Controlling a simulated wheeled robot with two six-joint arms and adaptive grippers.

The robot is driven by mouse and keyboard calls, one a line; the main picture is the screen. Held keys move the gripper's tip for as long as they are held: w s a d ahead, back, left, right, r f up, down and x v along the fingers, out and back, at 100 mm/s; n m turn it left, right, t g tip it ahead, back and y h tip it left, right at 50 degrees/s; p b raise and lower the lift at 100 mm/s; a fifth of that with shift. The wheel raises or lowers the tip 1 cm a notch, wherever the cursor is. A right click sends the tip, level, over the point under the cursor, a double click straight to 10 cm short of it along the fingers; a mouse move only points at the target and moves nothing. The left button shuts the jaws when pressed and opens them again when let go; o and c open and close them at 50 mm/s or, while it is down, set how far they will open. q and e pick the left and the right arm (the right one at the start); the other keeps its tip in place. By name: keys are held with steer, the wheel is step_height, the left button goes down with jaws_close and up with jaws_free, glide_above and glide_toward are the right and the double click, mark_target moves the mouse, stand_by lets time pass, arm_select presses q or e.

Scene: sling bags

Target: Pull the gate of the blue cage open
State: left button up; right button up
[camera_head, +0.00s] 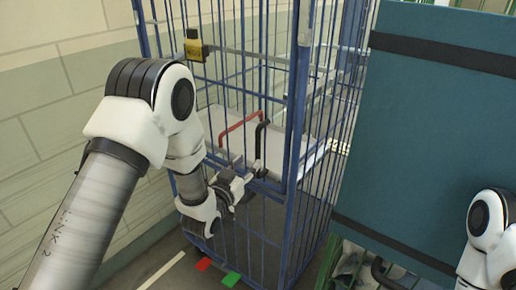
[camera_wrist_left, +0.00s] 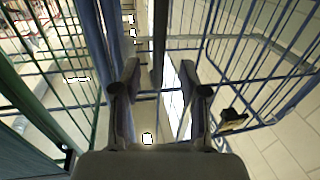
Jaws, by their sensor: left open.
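The blue cage (camera_head: 297,95) is a tall frame of blue bars standing in the middle of the head view. Its barred front (camera_head: 240,80) faces me; I cannot tell how far its gate is from closed. A yellow and black block (camera_head: 195,47) sits on the bars at the upper left. My left gripper (camera_head: 258,152) is at the front bars, low and near the right corner post. In the left wrist view its two fingers (camera_wrist_left: 160,100) are apart, with a blue upright between or just beyond them; contact is unclear. My right gripper is out of view.
A large dark teal panel with black straps (camera_head: 440,120) stands close on the right. A tiled wall (camera_head: 60,70) runs along the left. Inside the cage is a light shelf-like surface (camera_head: 290,150). Red (camera_head: 204,264) and green (camera_head: 231,279) tags lie low at the cage's front.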

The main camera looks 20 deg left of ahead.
mark_target(256, 155)
arm_select(q)
steer(key=w, duration=0.2)
steer(key=w+d+p, duration=0.1)
steer(key=w, duration=0.2)
steer(key=w+f+p, duration=0.1)
steer(key=w, duration=0.1)
steer(key=shift+w+d, duration=0.15)
steer(key=shift+w+r, duration=0.1)
steer(key=shift+s+r, duration=0.15)
steer(key=shift+s, duration=0.1)
steer(key=shift+w, duration=0.1)
jaws_close()
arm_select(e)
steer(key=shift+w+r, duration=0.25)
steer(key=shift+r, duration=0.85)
